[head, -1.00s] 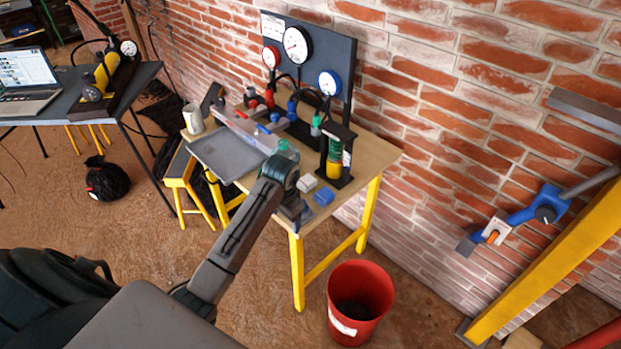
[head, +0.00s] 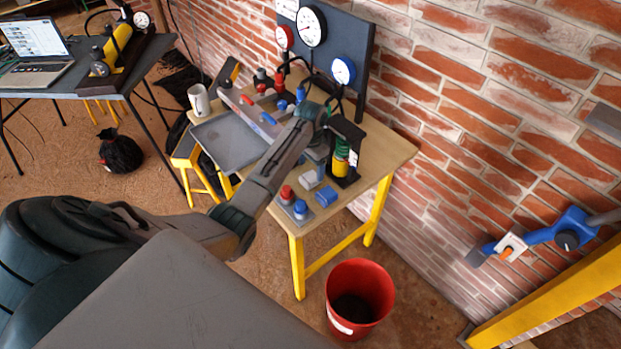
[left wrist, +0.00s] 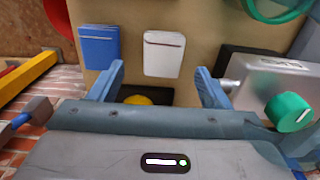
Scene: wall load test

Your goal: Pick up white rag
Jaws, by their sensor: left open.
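The white rag (head: 308,180) lies folded near the front of the wooden table (head: 380,166), beside a folded blue rag (head: 326,196). In the left wrist view the white rag (left wrist: 164,54) shows whole, beyond and between my fingertips, with the blue rag (left wrist: 98,47) to its left. My left gripper (head: 318,152) is above the table, just behind the white rag in the head view. Its two fingers (left wrist: 159,70) are apart with nothing held between them. Its fingers are hard to make out in the head view. My right gripper is not in view.
A green and yellow cylinder (head: 342,158) on a black stand is close right of my left gripper. A grey tray (head: 226,143) and a white mug (head: 199,100) are to the left. Red (head: 286,193) and blue (head: 301,208) knobs sit at the front edge. A red bin (head: 360,296) stands below.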

